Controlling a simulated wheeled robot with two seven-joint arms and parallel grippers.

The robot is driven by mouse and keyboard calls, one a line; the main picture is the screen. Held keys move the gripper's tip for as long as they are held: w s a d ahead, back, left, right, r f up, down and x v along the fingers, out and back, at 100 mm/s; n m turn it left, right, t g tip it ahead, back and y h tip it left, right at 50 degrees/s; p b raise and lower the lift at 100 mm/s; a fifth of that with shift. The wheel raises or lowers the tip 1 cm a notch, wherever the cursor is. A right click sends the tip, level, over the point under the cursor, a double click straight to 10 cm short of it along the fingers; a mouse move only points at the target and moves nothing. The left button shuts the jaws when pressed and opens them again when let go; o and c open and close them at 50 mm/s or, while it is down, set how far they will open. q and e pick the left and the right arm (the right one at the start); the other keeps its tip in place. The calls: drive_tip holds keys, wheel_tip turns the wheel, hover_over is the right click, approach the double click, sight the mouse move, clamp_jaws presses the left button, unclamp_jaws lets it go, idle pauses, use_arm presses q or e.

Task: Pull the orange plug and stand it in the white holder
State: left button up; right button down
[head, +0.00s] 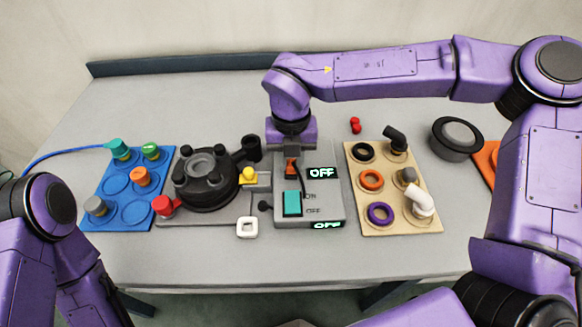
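The orange plug (291,168) shows at the upper part of the grey switch box (334,206), right below my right gripper (291,153). The white holder (247,227) is a small square block with an opening, empty, on the table at the box's lower left. My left gripper is out of view; only my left arm shows at the lower left.
The box has a teal switch (292,203) and displays reading OFF. Left of it stand a black round tank lid (206,182) with red and yellow knobs and a blue tray (103,211) of caps. Right are a beige ring board (398,222) and a black disc (456,137). The front table strip is clear.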

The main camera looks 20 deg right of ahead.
sight(289, 165)
drive_tip(key=shift+r+p, duration=2.25)
drive_tip(key=shift+r, duration=0.3)
drive_tip(key=shift+s+a+f, duration=0.1)
drive_tip(key=shift+s+a, duration=0.1)
drive_tip(key=shift+a, duration=0.15)
drive_tip(key=s+a+b, duration=0.2)
drive_tip(key=s+a, duration=0.6)
drive_tip(key=a, duration=0.3)
drive_tip(key=shift+a, duration=0.3)
